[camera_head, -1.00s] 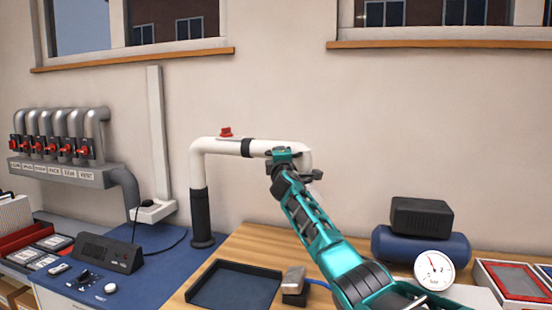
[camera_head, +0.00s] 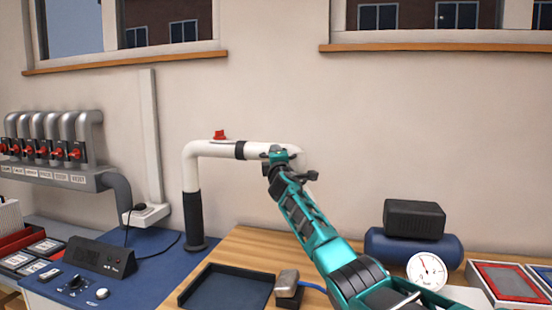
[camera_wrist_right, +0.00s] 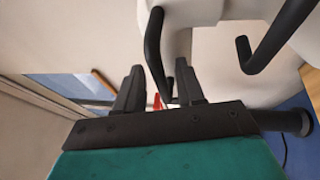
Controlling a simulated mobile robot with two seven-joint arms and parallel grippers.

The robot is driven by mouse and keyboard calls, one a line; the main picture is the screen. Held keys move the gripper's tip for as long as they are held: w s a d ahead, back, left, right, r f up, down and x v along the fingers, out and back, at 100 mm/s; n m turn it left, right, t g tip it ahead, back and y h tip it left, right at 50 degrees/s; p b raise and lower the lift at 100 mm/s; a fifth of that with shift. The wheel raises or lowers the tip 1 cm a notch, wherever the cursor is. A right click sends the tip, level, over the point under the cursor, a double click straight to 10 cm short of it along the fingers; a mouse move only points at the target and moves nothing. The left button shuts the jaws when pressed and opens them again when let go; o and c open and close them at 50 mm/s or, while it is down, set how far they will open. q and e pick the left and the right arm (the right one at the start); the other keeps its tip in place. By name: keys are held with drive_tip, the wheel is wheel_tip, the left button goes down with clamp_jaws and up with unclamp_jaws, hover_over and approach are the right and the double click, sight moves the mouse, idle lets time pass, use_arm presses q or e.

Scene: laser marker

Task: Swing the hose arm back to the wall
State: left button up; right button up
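The hose arm (camera_head: 212,149) is a white pipe on a black-sleeved post (camera_head: 193,220). It runs to the right along the wall, with a red knob (camera_head: 219,134) on top and a black band. My right gripper (camera_head: 279,156) is at its right end, partly covering it. In the right wrist view, the gripper's two black fingers (camera_wrist_right: 160,88) stand apart. A black bent handle (camera_wrist_right: 154,45) reaches down into or behind the gap between them; I cannot tell whether they touch it. My left gripper is not in view.
A dark tray (camera_head: 228,289) and a small block on a stand (camera_head: 287,284) are on the wooden bench below. A blue tank (camera_head: 410,250) and pressure gauge (camera_head: 426,271) stand at right. Grey pipes with red valves (camera_head: 45,150) are at left.

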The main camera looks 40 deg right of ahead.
drive_tip(key=p+v, duration=0.1)
drive_tip(key=v, duration=1.1)
drive_tip(key=shift+s+a+f, duration=0.15)
drive_tip(key=shift+s+a, duration=0.15)
idle(0.4)
